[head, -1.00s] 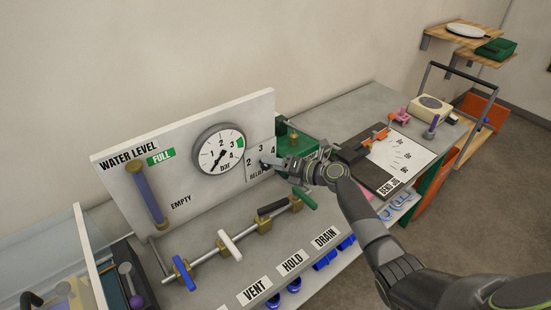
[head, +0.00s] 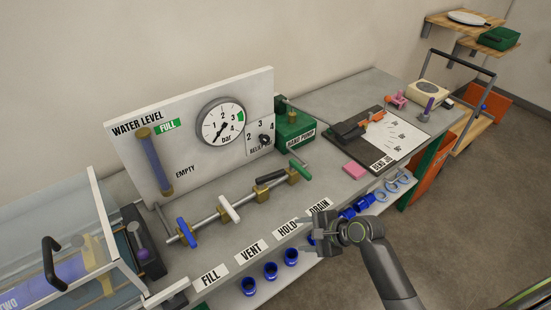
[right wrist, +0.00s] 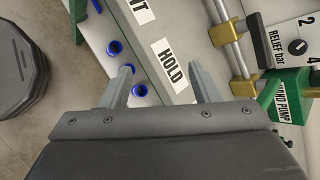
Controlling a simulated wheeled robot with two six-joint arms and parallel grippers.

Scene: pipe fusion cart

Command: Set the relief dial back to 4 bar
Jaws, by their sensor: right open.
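The relief dial (head: 265,140) is a small dark knob on the white panel (head: 180,185), below the numbers 2, 3 and 4. It also shows at the right of the right wrist view (right wrist: 297,46), beside the "RELIEF bar" label. Its pointer is too small to read for certain. The round bar gauge (head: 221,122) sits left of the dial, its needle pointing down-left. My right gripper (head: 308,234) is open and empty near the bench's front edge, by the HOLD and DRAIN labels, well away from the dial. My left gripper is not in view.
A pipe with several valve handles (head: 229,209) runs in front of the panel. The green hand pump (head: 293,128) stands right of the dial. Blue fittings (head: 270,270) line the lower front. A pink block (head: 355,171) and a bend jig board (head: 395,145) lie to the right.

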